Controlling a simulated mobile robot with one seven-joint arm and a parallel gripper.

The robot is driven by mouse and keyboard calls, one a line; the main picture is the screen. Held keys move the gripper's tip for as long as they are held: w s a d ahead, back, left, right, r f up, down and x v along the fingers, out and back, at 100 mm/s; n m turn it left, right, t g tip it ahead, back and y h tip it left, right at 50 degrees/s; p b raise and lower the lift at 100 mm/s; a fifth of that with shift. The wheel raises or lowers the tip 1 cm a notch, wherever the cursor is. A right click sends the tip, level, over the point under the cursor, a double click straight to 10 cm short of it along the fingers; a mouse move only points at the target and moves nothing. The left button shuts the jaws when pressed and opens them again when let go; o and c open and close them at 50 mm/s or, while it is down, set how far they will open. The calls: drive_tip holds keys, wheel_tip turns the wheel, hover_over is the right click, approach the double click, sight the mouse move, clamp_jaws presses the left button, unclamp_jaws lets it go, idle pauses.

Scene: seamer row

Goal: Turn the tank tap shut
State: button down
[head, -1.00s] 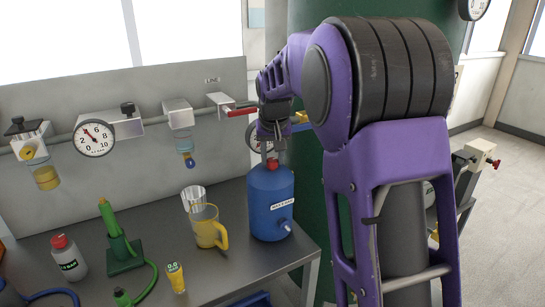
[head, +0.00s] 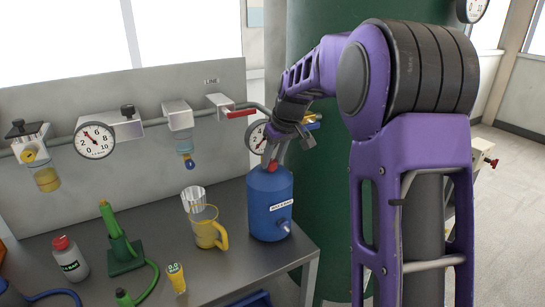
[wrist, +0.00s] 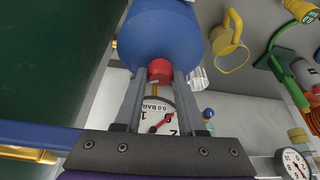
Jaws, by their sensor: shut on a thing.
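A blue canister (head: 268,205) with a red cap (head: 272,166) stands upright at the right end of the bench. My gripper (head: 274,160) is over its top, with its grey fingers on either side of the cap. In the wrist view, the red cap (wrist: 159,71) sits between the fingertips and my gripper (wrist: 160,76) is shut on it. The canister has a small pale spout (head: 286,227) low on its right side. A large green tank (head: 318,180) stands behind my arm.
A wall pipe carries a red-handled valve (head: 242,113) and round gauges; one gauge (head: 257,136) is close to my gripper. A yellow mug (head: 208,232), a clear beaker (head: 193,197), a green stand (head: 120,250) and a white bottle (head: 69,259) stand on the bench (head: 235,267).

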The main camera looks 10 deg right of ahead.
drive_tip(key=shift+n, duration=0.6)
drive_tip(key=c, duration=0.5)
unclamp_jaws()
